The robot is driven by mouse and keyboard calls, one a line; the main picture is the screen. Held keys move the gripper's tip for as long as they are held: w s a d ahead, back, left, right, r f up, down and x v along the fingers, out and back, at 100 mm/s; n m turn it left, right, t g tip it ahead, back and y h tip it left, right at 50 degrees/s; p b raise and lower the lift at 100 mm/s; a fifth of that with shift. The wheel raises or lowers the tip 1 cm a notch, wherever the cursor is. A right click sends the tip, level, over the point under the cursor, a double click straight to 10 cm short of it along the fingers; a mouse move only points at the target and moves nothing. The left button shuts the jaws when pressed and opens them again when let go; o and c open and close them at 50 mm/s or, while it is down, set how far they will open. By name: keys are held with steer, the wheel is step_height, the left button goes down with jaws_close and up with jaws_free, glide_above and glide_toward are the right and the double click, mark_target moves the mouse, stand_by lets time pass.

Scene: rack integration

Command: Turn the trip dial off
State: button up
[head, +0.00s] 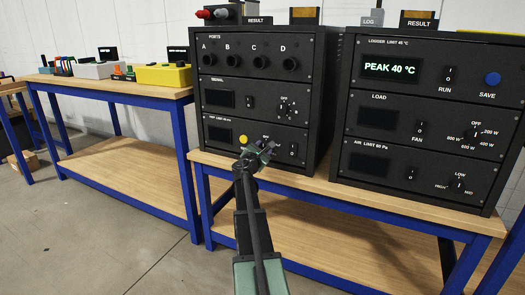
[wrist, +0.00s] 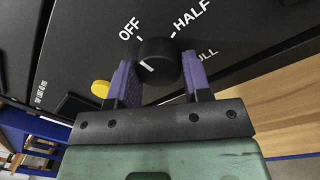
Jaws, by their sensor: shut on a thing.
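The trip dial (wrist: 160,57) is a round black knob on the dark panel, seen close in the wrist view. OFF is printed to its upper left, HALF to its upper right and a partly covered FULL to its right. A white mark shows at the knob's lower left; I cannot tell which label it points to. My gripper (wrist: 157,65) has a purple finger on each side of the knob and is shut on it. In the head view my gripper (head: 264,150) is at the lowest panel of the left rack and hides the dial.
The left rack (head: 258,98) stands on a blue-framed bench. A yellow button (wrist: 100,88) is left of the dial; a rocker switch (head: 292,150) is to its right in the head view. The right rack (head: 428,150) stands beside it. Another bench holds a yellow box (head: 163,76).

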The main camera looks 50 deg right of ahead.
stand_by(0.3)
steer(key=o, duration=0.9)
steer(key=v, duration=1.1)
steer(key=shift+d, duration=0.1)
